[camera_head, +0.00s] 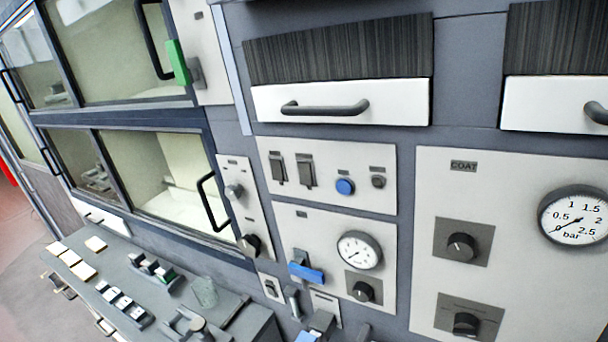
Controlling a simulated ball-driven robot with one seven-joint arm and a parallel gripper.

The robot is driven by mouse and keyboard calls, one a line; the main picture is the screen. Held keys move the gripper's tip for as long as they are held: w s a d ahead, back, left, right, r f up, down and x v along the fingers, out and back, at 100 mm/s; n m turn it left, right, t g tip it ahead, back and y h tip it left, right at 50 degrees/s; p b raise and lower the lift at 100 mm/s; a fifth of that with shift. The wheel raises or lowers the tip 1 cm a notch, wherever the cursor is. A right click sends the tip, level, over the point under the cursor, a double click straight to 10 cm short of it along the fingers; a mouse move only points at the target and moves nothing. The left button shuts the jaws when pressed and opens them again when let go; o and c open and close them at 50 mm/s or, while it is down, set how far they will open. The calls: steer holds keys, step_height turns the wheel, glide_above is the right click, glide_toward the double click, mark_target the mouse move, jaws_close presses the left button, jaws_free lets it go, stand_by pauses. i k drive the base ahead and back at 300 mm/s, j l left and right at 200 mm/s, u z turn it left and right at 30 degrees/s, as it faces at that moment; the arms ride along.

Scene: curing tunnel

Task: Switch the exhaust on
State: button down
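No label reading "exhaust" is legible, so I cannot tell which control is the exhaust switch. A white panel at the centre carries two dark switches, a left one (277,167) and a right one (305,170). On the same panel are a blue round button (345,186) and a small dark knob (378,182). A small plate with a switch (270,287) sits lower down, left of a blue lever handle (306,272). A narrow panel beside the cabinet has a light knob (234,191) and a dark knob (249,245). My gripper is not visible.
Glass-fronted cabinets with a lower door handle (209,201) and a green block (178,62) are at left. A bench (225,327) with small items juts out below. A "COAT" panel (427,262) with a bar gauge (574,217) is at right. A drawer handle (325,107) protrudes above.

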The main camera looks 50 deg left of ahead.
mark_target(305, 171)
steer(key=i+j, duration=0.1)
steer(key=j, duration=0.8)
steer(key=i+j+z, duration=0.1)
steer(key=j, duration=0.35)
steer(key=i, duration=0.05)
